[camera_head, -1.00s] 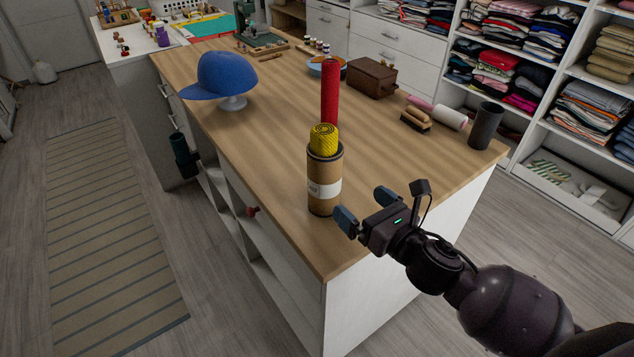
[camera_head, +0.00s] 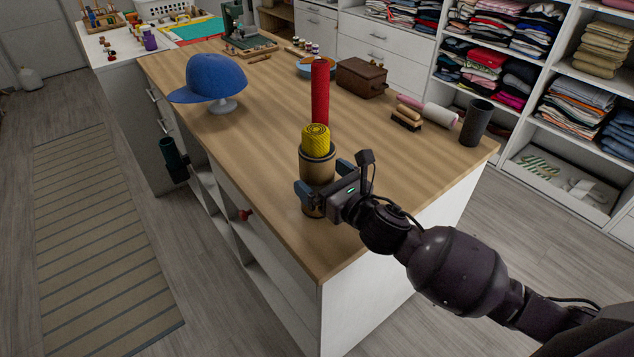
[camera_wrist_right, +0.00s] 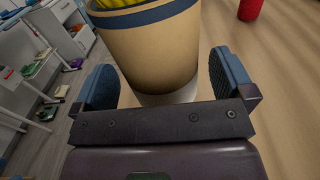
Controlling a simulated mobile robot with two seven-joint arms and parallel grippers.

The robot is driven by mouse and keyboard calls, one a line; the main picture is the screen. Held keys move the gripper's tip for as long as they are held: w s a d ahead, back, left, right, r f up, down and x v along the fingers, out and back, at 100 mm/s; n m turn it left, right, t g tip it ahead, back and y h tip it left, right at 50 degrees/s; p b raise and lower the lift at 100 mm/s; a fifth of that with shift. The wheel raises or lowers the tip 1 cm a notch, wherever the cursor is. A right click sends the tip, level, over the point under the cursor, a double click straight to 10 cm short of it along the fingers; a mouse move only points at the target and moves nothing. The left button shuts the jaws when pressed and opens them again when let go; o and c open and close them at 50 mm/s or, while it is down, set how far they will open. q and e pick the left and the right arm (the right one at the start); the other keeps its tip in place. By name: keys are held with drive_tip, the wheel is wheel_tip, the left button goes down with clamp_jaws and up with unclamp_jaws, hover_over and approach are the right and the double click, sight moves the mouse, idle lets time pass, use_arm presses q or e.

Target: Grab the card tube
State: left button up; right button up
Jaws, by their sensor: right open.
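The card tube (camera_head: 317,168) stands upright near the front left edge of the wooden counter. It is brown with a dark rim, and a yellow roll (camera_head: 316,140) sticks out of its top. My right gripper (camera_head: 322,180) is open at the tube, with one finger on each side of it; the gripper hides the tube's middle. In the right wrist view the tube (camera_wrist_right: 152,50) sits just ahead, between the two spread fingers (camera_wrist_right: 160,84). I cannot tell whether either finger touches it. My left gripper is not in view.
A red cylinder (camera_head: 320,92) stands just behind the tube on the counter (camera_head: 270,140). A blue cap (camera_head: 210,78) on a stand is at the left. A brown box (camera_head: 361,77), a brush (camera_head: 406,117) and a dark cup (camera_head: 475,122) are toward the right.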

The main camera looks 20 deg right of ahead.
drive_tip(key=shift+x, duration=1.1)
drive_tip(key=c, duration=0.9)
